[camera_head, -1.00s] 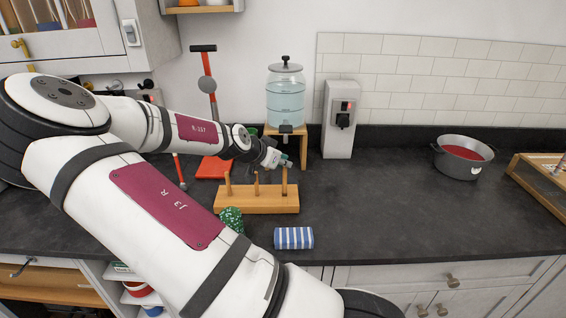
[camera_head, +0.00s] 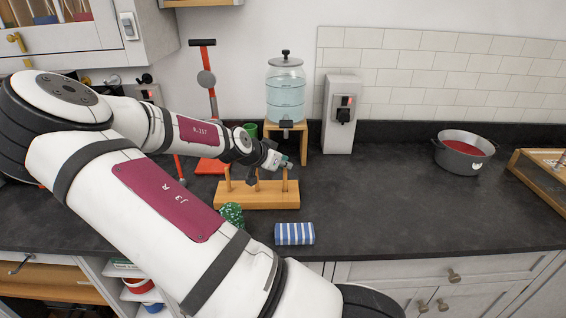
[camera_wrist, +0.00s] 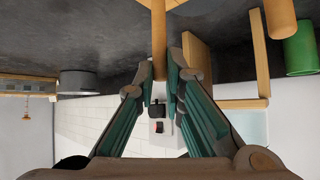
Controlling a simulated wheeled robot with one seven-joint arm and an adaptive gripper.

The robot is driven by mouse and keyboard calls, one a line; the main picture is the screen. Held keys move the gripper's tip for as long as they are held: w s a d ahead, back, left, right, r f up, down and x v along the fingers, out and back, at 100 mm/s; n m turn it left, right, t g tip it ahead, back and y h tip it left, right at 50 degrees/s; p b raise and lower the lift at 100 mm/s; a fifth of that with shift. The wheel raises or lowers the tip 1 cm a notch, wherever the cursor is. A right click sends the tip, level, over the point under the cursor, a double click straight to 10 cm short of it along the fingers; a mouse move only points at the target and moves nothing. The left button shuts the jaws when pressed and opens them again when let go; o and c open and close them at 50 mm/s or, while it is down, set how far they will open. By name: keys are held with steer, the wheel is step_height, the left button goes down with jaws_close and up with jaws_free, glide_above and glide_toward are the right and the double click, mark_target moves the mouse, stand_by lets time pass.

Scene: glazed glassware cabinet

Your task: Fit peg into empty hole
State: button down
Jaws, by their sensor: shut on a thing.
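A light wooden rack (camera_head: 257,201) stands on the dark counter with upright pegs at its left (camera_head: 228,179) and middle (camera_head: 256,182). My gripper (camera_head: 281,165) is over the rack's right end, shut on the upper part of a wooden peg (camera_head: 285,183). The held peg looks upright in line with the rack's right end. I cannot tell whether its lower end is in a hole. In the wrist view my gripper (camera_wrist: 159,72) has the held peg (camera_wrist: 159,40) between its two fingers. The rack's holes are hidden.
A striped blue-white block (camera_head: 294,233) and a green speckled object (camera_head: 232,214) lie in front of the rack. Behind it stands a water dispenser (camera_head: 286,95) on a wooden stand (camera_head: 302,145). A dark pot (camera_head: 463,153) stands at right. Counter right of the rack is clear.

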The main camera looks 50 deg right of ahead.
steer(key=shift+f, duration=0.7)
steer(key=c, duration=1.6)
jaws_free()
steer(key=v, duration=1.2)
steer(key=shift+a, duration=0.15)
